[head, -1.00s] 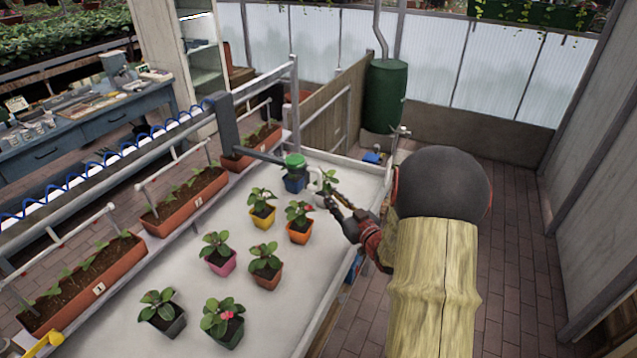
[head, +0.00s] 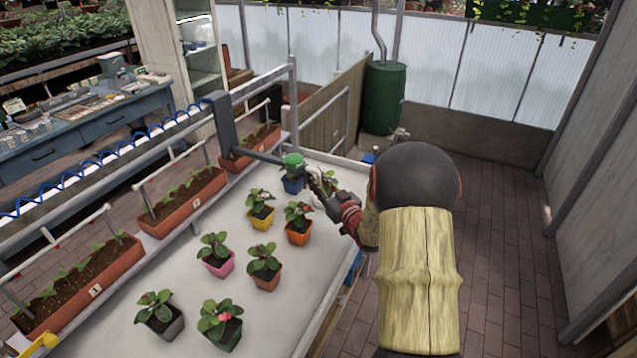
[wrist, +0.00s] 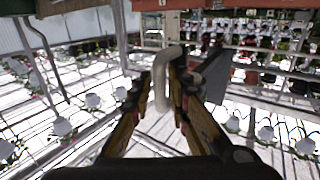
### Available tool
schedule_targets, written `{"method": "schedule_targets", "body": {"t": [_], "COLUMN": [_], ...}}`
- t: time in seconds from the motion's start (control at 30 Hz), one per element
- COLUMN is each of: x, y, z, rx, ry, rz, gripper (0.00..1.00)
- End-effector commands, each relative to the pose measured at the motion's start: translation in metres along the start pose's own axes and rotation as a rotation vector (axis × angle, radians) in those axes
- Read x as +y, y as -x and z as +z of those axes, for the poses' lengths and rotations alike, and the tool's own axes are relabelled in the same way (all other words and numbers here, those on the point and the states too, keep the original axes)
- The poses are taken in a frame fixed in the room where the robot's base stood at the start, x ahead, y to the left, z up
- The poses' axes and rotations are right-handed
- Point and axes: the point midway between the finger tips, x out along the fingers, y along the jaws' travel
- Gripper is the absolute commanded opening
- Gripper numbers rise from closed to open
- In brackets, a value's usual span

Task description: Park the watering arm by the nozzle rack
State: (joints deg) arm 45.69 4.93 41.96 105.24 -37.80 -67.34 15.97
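The watering arm (head: 262,156) is a dark grey bar reaching from an upright grey block over the white bench. Its green head (head: 293,160) is above a blue pot. A pale, bent handle (wrist: 160,68) is at its end, mostly covered by my gripper in the head view. My gripper (head: 312,177) is at this handle. In the wrist view, its two fingers (wrist: 163,82) are apart, with part of the handle showing between them. I cannot tell whether either finger touches it. I cannot make out a nozzle rack for certain.
Several potted plants stand on the white bench (head: 190,268), including a yellow pot (head: 261,222) and an orange pot (head: 299,234) near my arm. Planter boxes (head: 186,198) line the left side. A green barrel (head: 384,97) stands behind. The brick floor (head: 500,260) at right is clear.

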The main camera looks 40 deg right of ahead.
Motion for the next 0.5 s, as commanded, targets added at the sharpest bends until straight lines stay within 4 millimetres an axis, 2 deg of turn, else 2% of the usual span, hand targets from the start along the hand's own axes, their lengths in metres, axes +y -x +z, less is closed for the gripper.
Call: {"method": "schedule_targets", "body": {"t": [0.1,0.4,0.5], "x": [0.0,0.0001,0.0], "y": [0.0002,0.0004,0.0004], "z": [-0.0001,0.0,0.0001], "rx": [0.0,0.0,0.0], "ry": [0.0,0.0,0.0], "rz": [0.0,0.0,0.0], "gripper": [0.17,0.0,0.0]}}
